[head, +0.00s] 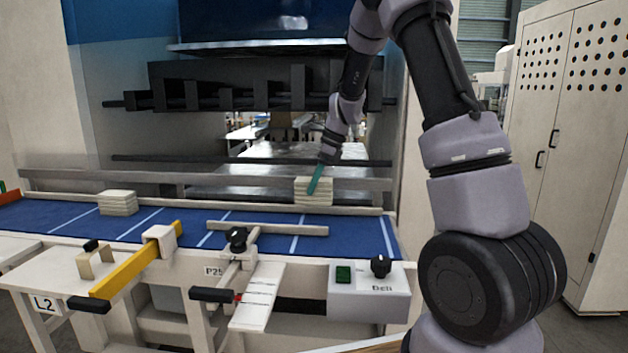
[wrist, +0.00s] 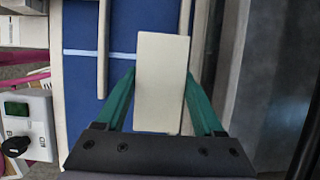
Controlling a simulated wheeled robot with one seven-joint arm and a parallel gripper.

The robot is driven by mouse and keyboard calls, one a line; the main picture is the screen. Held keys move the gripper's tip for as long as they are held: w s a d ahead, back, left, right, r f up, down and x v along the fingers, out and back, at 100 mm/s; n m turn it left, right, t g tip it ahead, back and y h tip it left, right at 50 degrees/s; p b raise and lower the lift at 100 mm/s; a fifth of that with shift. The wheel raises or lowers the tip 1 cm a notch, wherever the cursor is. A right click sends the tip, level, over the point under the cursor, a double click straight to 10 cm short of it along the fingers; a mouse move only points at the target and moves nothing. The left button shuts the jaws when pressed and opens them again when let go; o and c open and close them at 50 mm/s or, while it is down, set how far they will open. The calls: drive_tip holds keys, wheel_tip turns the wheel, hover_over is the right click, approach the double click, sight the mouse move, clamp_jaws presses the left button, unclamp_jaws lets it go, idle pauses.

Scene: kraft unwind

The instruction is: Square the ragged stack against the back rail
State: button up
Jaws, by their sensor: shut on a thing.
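A cream stack (head: 318,192) of flat pieces stands on the right part of the blue belt, near the back rail (head: 352,182). In the wrist view the stack's pale rectangular top (wrist: 162,85) sits between the two green fingers. My gripper (head: 315,180) is shut on this stack; its fingers also show in the wrist view (wrist: 160,95), one on each side. In the wrist view the stack lies close to a pale rail (wrist: 185,18) on its right; I cannot tell whether they touch. A second cream stack (head: 118,202) stands farther left on the belt, with slightly uneven layers.
The blue belt (head: 180,218) has pale cross lines and is clear between the stacks. A short front bar (head: 268,229) lies along it, with a black-knobbed clamp (head: 237,240). A yellow bar (head: 135,265) and a control box (head: 368,290) are at the front. Dark machine bars hang above.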

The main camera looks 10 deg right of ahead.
sight(309, 204)
drive_tip(key=shift+f, duration=1.4)
drive_tip(key=shift+f, duration=0.2)
drive_tip(key=shift+s+a+f, duration=0.1)
drive_tip(key=shift+s+a, duration=0.15)
drive_tip(key=shift+s, duration=0.5)
idle(0.4)
drive_tip(key=o, duration=1.5)
drive_tip(key=v, duration=1)
drive_tip(key=shift+d+r, duration=0.1)
drive_tip(key=shift+r, duration=0.15)
drive_tip(key=s+d+r+n+t, duration=0.1)
drive_tip(key=s+r+n+t, duration=0.2)
drive_tip(key=s+r+n, duration=0.7)
drive_tip(key=s+n+t, duration=0.1)
drive_tip(key=s+n, duration=0.1)
drive_tip(key=s, duration=0.3)
drive_tip(key=s+d+r+n+t+h, duration=0.1)
drive_tip(key=s+n, duration=0.2)
drive_tip(key=s, duration=0.3)
drive_tip(key=s+r+n+h, duration=0.1)
drive_tip(key=s+n, duration=0.1)
drive_tip(key=s, duration=0.4)
drive_tip(key=shift+s+d+r+n+t, duration=0.1)
drive_tip(key=shift+s+d+n+t, duration=0.1)
drive_tip(key=shift+d+n+t, duration=0.15)
